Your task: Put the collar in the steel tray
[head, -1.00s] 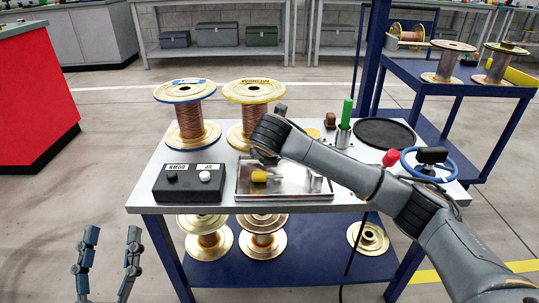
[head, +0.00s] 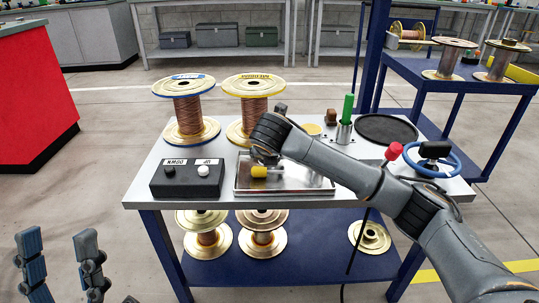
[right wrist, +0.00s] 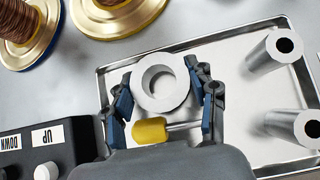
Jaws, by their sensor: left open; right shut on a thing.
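The collar (right wrist: 152,88), a pale grey ring, is between the fingers of my right gripper (right wrist: 160,80) in the right wrist view, and the gripper is shut on it. It is over the floor of the steel tray (right wrist: 238,118); I cannot tell whether it touches the floor. In the head view my right wrist hides the collar and part of the tray (head: 318,187). My left gripper (head: 57,240) is open and empty at the lower left of the head view, in front of the table and away from the tray.
Two copper-wound spools (head: 188,108) stand behind. A round black disc (head: 385,130) and blue handwheel (head: 432,160) are at the right.

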